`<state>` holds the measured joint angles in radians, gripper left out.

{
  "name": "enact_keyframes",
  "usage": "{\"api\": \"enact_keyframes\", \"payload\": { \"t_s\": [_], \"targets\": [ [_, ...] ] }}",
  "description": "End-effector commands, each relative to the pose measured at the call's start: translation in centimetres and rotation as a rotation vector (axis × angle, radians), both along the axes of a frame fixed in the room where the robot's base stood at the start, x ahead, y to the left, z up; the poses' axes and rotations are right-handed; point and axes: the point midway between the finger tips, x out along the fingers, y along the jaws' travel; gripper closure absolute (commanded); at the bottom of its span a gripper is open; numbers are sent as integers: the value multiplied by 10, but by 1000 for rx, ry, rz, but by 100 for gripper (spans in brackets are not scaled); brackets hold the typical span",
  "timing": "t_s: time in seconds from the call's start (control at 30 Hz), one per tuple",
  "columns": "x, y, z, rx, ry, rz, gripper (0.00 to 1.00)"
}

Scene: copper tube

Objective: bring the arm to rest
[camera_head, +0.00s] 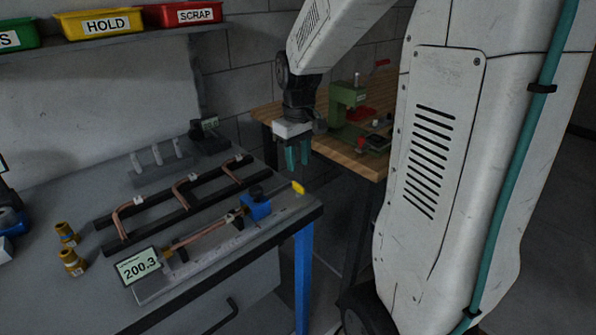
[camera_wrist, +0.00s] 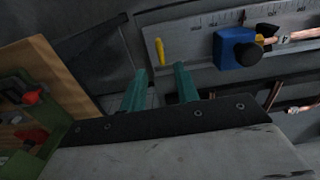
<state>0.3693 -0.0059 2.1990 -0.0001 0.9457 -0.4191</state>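My gripper (camera_head: 297,154) hangs from my arm above the gap between the grey bench and the wooden bench. It points down, and its two teal fingers are apart with nothing between them. In the wrist view my gripper (camera_wrist: 160,84) also shows empty, with the bench edge beyond. A copper tube (camera_head: 203,234) lies in the measuring fixture on the grey bench, beside a blue block (camera_head: 257,207). The fixture's display (camera_head: 139,266) reads 200.3. The tube's end also shows in the wrist view (camera_wrist: 300,36).
A dark rack (camera_head: 170,207) holds several bent copper tubes. Brass fittings (camera_head: 70,260) stand at the left. A green press (camera_head: 345,115) stands on the wooden bench (camera_head: 338,152). Yellow HOLD (camera_head: 100,24) and red SCRAP (camera_head: 190,14) bins sit on a shelf above the grey bench (camera_head: 90,205).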

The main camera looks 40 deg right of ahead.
Motion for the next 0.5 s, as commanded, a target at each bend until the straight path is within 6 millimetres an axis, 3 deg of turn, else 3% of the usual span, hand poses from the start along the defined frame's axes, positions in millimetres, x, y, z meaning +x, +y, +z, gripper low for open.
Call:
{"api": "enact_keyframes", "payload": {
  "t_s": [0.13, 0.5],
  "targets": [
    [0, 0, 9, 0, 0, 0, 69],
    [0, 0, 10, 0, 1, 0, 69]
  ]
}}
